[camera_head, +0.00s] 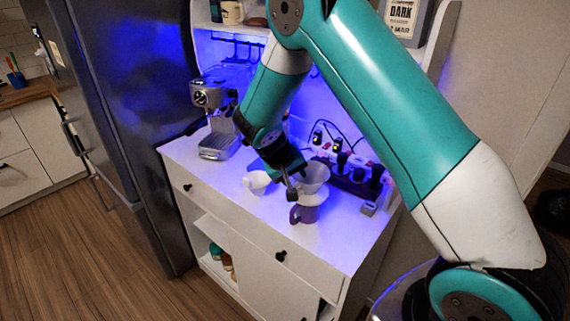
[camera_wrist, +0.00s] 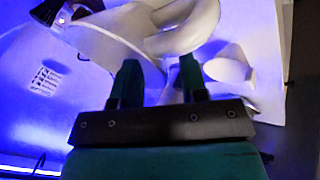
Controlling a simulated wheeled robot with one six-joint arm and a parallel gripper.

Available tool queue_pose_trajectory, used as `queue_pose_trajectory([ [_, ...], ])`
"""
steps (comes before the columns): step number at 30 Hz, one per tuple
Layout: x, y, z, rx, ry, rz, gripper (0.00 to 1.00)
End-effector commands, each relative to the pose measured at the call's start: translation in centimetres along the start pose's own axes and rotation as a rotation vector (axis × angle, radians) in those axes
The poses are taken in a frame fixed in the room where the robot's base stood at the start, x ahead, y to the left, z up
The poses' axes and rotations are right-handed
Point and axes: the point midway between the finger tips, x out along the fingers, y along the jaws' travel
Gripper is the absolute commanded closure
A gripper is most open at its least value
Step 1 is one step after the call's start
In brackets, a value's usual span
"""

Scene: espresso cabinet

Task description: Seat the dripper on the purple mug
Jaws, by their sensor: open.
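The white dripper (camera_head: 315,174) is a cone that sits upright over the purple mug (camera_head: 306,214) in the head view. Its base appears to rest on the mug's rim. The mug stands on the white counter with its handle toward the left. My gripper (camera_head: 292,184) is just left of the dripper, at about its height. In the wrist view the two fingers of my gripper (camera_wrist: 160,82) are apart, with nothing clearly held between them. The pale dripper (camera_wrist: 150,25) fills the top of that view, just beyond the fingertips. Whether a finger touches it cannot be told.
A white cup (camera_head: 257,182) stands on the counter left of my gripper. An espresso machine (camera_head: 217,120) is at the back left. A dark rack with several items (camera_head: 355,177) is behind the mug at right. The counter's front (camera_head: 245,215) is clear.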

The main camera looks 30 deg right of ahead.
Motion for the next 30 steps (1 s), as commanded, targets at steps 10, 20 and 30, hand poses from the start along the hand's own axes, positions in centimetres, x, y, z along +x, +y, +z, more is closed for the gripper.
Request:
queue_pose_trajectory([
  [10, -7.2, -0.3, 0.0, 0.001, 0.009, -0.004, 0.6],
  [20, -14.7, -0.2, 0.0, 0.0, 0.006, -0.003, 0.6],
  [30, -16.9, 0.0, 0.1, 0.0, 0.001, -0.001, 0.6],
])
